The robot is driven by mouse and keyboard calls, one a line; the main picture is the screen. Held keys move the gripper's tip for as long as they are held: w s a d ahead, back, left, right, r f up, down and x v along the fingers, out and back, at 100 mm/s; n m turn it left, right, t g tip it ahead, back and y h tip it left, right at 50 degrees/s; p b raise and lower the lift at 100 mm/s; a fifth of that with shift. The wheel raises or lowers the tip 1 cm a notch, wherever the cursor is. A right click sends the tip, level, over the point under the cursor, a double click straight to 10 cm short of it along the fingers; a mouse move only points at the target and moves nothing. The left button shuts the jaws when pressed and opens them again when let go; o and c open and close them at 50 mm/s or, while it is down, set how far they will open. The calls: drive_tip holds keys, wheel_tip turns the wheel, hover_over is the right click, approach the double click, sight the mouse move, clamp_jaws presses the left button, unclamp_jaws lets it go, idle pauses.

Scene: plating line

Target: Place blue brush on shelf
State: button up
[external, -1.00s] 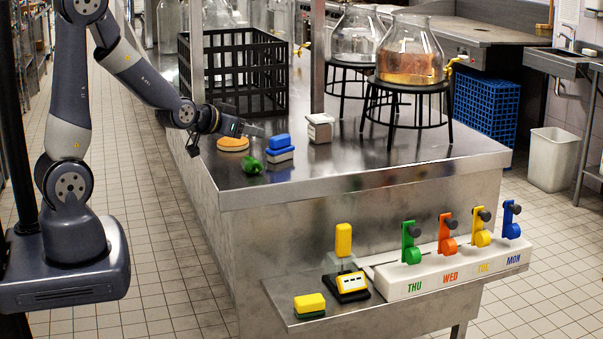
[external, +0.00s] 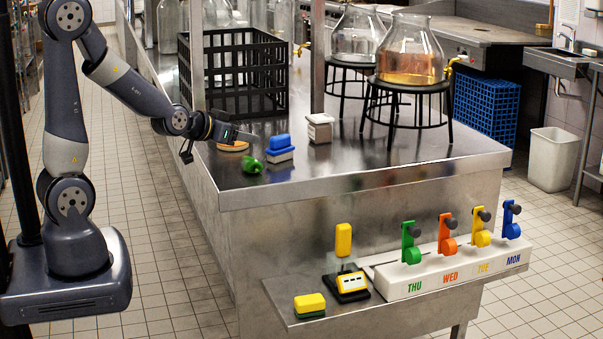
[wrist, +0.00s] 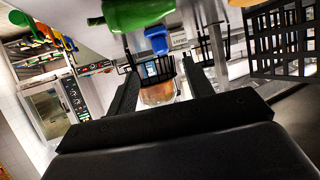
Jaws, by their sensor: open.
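The blue brush (external: 280,148), with a blue top and a pale lower part, stands on the steel counter near its front left corner. It also shows in the wrist view (wrist: 157,42), ahead of the fingers and beside a green item. My gripper (external: 222,146) is open and empty, just left of the brush and apart from it. In the wrist view the two dark fingers (wrist: 160,84) are spread with nothing held between them. The low steel shelf (external: 375,315) juts out from the counter's front.
A green item (external: 251,165) lies just left of the brush. An orange round sponge (external: 233,147) is partly hidden by my gripper. A white-topped block (external: 320,128) and a black crate (external: 232,75) stand behind. The shelf holds a yellow-green sponge (external: 310,304) and a white day rack (external: 440,270).

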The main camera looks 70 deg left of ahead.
sight(271, 142)
drive_tip(key=shift+p+x, duration=0.35)
drive_tip(key=shift+x, duration=2.6)
drive_tip(key=shift+p+x, duration=0.4)
drive_tip(key=shift+x, duration=1.85)
drive_tip(key=shift+f, duration=0.15)
drive_tip(key=shift+c, duration=0.3)
drive_tip(key=c, duration=0.9)
wheel_tip(271, 142, up, 10)
drive_tip(key=shift+r+p, duration=0.1)
drive_tip(key=shift+p, duration=0.4)
drive_tip(key=s+d+f+m+t+h+p, duration=0.1)
drive_tip(key=s+d+m+h+p, duration=0.15)
drive_tip(key=d+p, duration=0.6)
drive_tip(key=s+d+f+m+h+p, duration=0.2)
drive_tip(key=s+d+h+p, duration=0.1)
drive_tip(key=d+p, duration=0.55)
drive_tip(key=shift+y, duration=0.25)
drive_tip(key=s+f+b, duration=0.1)
drive_tip(key=f, duration=0.2)
drive_tip(key=s+d+f+b, duration=0.1)
drive_tip(key=f+b, duration=0.1)
drive_tip(key=f, duration=0.2)
drive_tip(key=s+f+b, duration=0.2)
drive_tip(key=f, duration=0.1)
drive_tip(key=shift+s+d+f, duration=0.1)
drive_tip(key=shift+d+f, duration=0.1)
drive_tip(key=shift+d, duration=0.05)
